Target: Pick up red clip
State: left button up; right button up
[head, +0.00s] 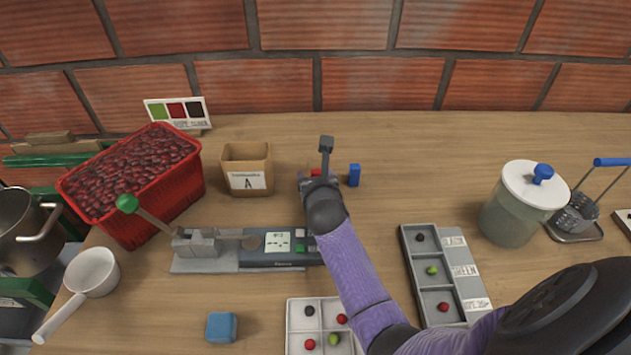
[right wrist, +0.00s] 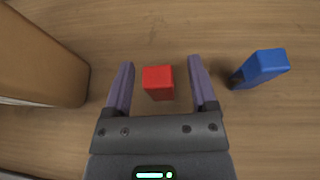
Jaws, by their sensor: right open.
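The red clip (right wrist: 158,83) is a small red block on the wooden table. In the right wrist view it lies between the two spread fingers of my right gripper (right wrist: 161,64), with a gap on each side. In the head view only a bit of the red clip (head: 315,172) shows, mostly hidden by my right gripper (head: 317,174). The right gripper is open and holds nothing. My left gripper is not in view.
A blue clip (head: 354,175) stands just right of the gripper; it also shows in the right wrist view (right wrist: 263,66). A cardboard box (head: 246,168) is to the left. A scale (head: 280,249) sits nearer the front. Bare table lies right of the blue clip.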

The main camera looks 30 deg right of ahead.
grip_shut()
